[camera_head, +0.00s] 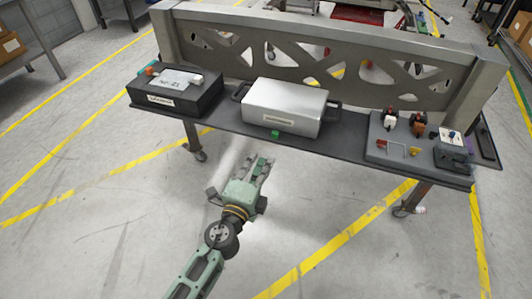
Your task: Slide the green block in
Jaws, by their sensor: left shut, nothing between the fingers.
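The small green block (275,134) sits at the front edge of the dark shelf, just below the silver box (284,107) with black side handles. Part of the block seems to stick out past the shelf edge. My left gripper (262,163) is in front of the shelf, below and slightly left of the block. Its fingers point toward the shelf and are shut and empty, apart from the block. My right gripper is not in view.
The shelf (225,118) hangs on a grey metal frame (300,50) with cut-outs. A black box (180,100) stands at left, a grey board with connectors (400,150) at right. A caster leg (195,140) stands below. The floor in front is clear.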

